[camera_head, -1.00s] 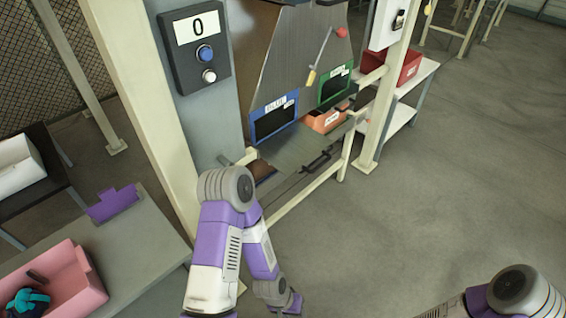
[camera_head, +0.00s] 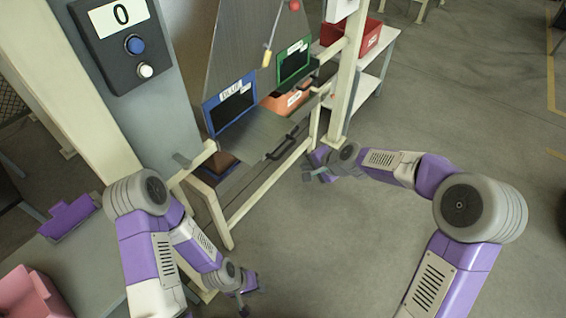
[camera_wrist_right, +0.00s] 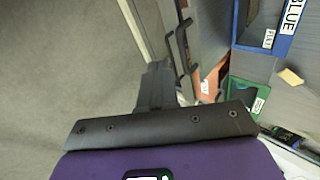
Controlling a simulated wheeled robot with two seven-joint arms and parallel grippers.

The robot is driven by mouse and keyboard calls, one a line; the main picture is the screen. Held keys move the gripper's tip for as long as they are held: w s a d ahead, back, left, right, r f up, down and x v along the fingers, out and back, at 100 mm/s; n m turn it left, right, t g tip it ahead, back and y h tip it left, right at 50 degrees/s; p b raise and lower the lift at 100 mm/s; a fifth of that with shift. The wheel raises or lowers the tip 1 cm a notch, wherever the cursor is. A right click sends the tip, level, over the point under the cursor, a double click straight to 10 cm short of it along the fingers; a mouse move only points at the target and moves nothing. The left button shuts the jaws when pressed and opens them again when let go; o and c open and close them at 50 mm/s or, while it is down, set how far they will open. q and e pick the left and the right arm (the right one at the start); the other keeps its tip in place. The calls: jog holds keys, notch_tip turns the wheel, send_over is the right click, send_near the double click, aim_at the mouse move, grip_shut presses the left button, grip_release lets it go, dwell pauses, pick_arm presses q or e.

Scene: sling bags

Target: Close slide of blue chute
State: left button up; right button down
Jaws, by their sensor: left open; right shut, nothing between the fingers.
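The blue chute (camera_head: 229,104) has a blue-framed dark opening with a "BLUE" label. Its grey slide plate (camera_head: 256,136) sticks out below the opening, with a black handle (camera_head: 283,148) at its front. My right gripper (camera_head: 312,172) is shut and empty, to the right of the handle and apart from it. In the right wrist view its fingers (camera_wrist_right: 157,85) are together, with the black handle (camera_wrist_right: 181,46) just beyond and the blue frame (camera_wrist_right: 280,42) at upper right. My left gripper (camera_head: 246,305) is low in front of the frame, away from the slide; it is open, its fingers small in view.
The green chute (camera_head: 294,63) stands to the right, with an orange bin (camera_head: 287,100) below it. A cream post (camera_head: 345,80) rises beside my right gripper. A red bin (camera_head: 360,38) sits on a white shelf. The floor in front is clear.

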pick_arm(q)
jog(key=shift+f+b, duration=1.1)
jog(key=shift+f, duration=0.1)
pick_arm(e)
jog(key=w+a+r+x, duration=0.1)
jog(key=x, duration=1.1)
jog(key=shift+w+a, duration=0.25)
jog(key=shift+w, duration=0.05)
pick_arm(q)
jog(key=shift+r, duration=0.1)
